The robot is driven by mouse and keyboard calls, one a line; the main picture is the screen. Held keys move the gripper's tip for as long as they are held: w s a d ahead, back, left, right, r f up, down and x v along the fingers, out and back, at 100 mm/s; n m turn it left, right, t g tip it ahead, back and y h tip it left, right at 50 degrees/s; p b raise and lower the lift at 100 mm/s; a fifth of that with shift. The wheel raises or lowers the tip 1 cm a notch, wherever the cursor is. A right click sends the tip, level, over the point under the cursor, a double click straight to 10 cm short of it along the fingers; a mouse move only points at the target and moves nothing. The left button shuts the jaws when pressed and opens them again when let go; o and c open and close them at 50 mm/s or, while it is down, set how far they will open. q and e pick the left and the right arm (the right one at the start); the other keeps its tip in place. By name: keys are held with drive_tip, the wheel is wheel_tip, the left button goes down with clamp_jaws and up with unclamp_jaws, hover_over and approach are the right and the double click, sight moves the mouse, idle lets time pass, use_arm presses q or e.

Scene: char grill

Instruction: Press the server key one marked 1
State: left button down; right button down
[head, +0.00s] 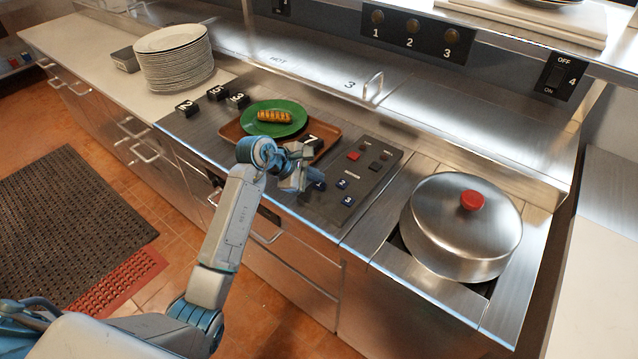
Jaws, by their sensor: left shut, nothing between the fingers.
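A dark key panel (338,211) is set in the counter left of the big pot. Two navy keys on it read 2 (342,184) and 3 (347,201). No key marked 1 can be read among them; a dark blue shape (319,186) beside my fingers is partly covered, and I cannot tell if it is that key. My left gripper (300,185) is shut and empty, over the panel's left edge, left of key 2. I cannot tell whether it touches the panel. My right gripper is not in view.
A red key (353,156) and small dark keys sit farther back on the panel. A green plate (276,119) with food rests on a brown tray (232,132) behind my gripper. A lidded pot (462,225) stands to the right. Brass buttons labelled 1 (377,16), 2 and 3 line the upper shelf.

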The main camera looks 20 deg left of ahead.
sight(315, 185)
use_arm(q)
drive_tip(key=shift+f+b, duration=0.35)
drive_tip(key=shift+r, duration=0.5)
drive_tip(key=shift+r+p, duration=0.85)
drive_tip(key=shift+r, duration=0.55)
drive_tip(key=shift+r+p, duration=0.6)
drive_tip(key=shift+r, duration=1)
